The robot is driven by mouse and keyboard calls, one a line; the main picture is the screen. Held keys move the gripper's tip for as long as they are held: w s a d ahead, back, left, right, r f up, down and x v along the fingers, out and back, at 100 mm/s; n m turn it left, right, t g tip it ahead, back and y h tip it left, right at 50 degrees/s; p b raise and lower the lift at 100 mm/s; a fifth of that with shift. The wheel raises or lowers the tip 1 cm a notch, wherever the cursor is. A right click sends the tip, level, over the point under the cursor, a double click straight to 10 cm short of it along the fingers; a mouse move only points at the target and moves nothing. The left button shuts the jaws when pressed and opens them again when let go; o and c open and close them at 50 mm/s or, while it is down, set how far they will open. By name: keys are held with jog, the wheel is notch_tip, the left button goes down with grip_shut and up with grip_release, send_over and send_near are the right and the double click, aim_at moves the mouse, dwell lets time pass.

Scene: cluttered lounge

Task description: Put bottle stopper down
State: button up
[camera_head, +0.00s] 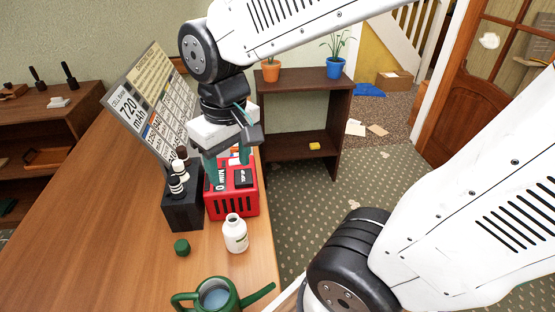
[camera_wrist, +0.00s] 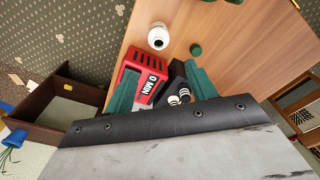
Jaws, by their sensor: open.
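A small dark green cap, which looks like the bottle stopper (camera_head: 182,247), lies on the wooden table (camera_head: 120,220), left of an open white bottle (camera_head: 235,235). The stopper (camera_wrist: 195,50) and the bottle (camera_wrist: 158,38) also show in the wrist view, beyond my fingers. I see nothing held.
A green watering can (camera_head: 215,298) stands at the near edge. The table is clear on the left. A dark shelf (camera_head: 300,105) with potted plants stands beyond.

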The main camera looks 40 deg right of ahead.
jog(key=s+d+r+m, duration=0.1)
jog(key=s+d+r, duration=0.2)
jog(key=s, duration=0.6)
jog(key=shift+d+r, duration=0.3)
jog(key=shift+d, duration=0.1)
